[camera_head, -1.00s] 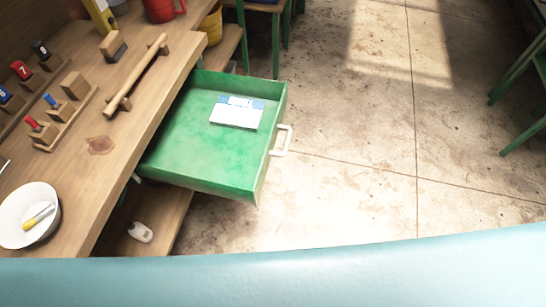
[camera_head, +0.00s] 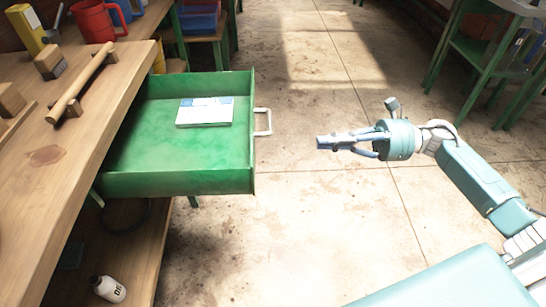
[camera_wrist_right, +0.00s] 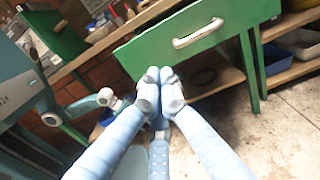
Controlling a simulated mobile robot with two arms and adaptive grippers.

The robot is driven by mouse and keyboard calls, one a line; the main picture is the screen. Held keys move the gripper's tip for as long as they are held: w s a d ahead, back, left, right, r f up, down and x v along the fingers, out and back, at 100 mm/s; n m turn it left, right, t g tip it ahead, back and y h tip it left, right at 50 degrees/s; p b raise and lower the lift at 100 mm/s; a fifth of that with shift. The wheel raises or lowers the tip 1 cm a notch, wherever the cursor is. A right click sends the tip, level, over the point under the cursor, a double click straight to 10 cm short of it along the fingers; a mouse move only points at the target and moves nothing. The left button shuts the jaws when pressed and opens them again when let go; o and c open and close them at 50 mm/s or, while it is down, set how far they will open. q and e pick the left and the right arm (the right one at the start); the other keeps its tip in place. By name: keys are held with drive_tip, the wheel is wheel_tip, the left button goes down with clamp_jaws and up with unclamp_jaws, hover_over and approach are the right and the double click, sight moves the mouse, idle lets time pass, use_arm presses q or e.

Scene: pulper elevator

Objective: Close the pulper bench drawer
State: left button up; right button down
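The green drawer (camera_head: 180,150) is pulled out from the wooden bench (camera_head: 65,165) in the head view. Its pale handle (camera_head: 263,122) is on the front panel, facing right. In the right wrist view the green front panel (camera_wrist_right: 150,50) and the handle (camera_wrist_right: 198,33) are ahead of the fingers. My right gripper (camera_head: 322,142) is apart from the drawer, to the right of the handle, fingers pointing towards it. Its fingertips (camera_wrist_right: 160,75) are together with nothing seen between them. My left gripper is not in view.
A white and blue flat item (camera_head: 205,114) lies in the drawer. A wooden bar (camera_head: 85,82) and a red mug (camera_head: 93,22) are on the bench. A white bottle (camera_head: 108,289) is on the lower shelf. The concrete floor (camera_head: 310,220) right of the drawer is clear.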

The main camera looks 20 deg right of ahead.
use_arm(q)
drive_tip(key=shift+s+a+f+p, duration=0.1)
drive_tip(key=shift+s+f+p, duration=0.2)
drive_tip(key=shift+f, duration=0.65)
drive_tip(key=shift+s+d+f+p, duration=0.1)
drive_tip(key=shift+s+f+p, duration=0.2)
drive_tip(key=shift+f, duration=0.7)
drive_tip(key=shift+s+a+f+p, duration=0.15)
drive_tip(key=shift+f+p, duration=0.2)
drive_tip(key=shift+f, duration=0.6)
use_arm(e)
drive_tip(key=x, duration=1.4)
